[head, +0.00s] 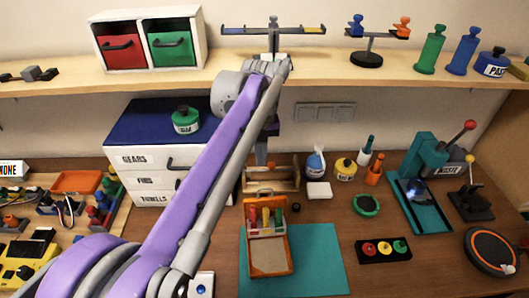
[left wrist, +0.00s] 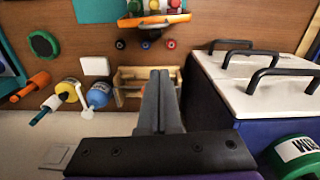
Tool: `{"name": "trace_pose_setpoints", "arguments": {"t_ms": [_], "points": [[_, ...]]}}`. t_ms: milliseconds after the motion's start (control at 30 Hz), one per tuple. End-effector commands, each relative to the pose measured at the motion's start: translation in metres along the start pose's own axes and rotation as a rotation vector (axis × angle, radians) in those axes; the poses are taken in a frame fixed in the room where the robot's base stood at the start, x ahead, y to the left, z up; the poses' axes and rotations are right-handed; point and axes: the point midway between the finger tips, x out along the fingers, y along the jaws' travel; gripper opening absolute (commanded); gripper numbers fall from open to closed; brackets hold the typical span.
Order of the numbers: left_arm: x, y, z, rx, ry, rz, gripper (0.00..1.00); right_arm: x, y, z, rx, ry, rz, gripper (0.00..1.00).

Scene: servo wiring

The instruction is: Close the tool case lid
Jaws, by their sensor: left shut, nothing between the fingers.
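The tool case (head: 285,262) is orange-brown and stands open on the teal mat (head: 322,262). Red, yellow and green tool handles show in its far half, and a flat greyish panel fills the near half. In the left wrist view an orange edge of the case (left wrist: 155,20) shows at the top, partly cut off by the frame. My left gripper (head: 261,158) points down behind the case, above the wooden tote, apart from the case. Its dark fingers (left wrist: 158,76) are together and empty. My right gripper is not in view.
The wooden tote (head: 286,180) stands behind the case. A white drawer cabinet with a blue top (head: 120,135) is to its left, a green pot (head: 186,121) on top. A black button box (head: 383,250) is right of the mat. The shelf (head: 190,68) runs behind my arm.

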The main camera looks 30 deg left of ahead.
Motion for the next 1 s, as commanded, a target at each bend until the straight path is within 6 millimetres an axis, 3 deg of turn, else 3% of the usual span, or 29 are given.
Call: {"name": "trace_pose_setpoints", "arguments": {"t_ms": [267,533,1000], "points": [[0.061,0.0,0.001,0.002,0.0,0.0,0.0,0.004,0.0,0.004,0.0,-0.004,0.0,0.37],[0.045,0.001,0.033,0.003,0.002,0.001,0.0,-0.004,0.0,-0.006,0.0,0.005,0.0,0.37],[0.045,0.0,0.038,0.002,0.002,0.001,0.0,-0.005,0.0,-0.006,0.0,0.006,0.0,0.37]]}}
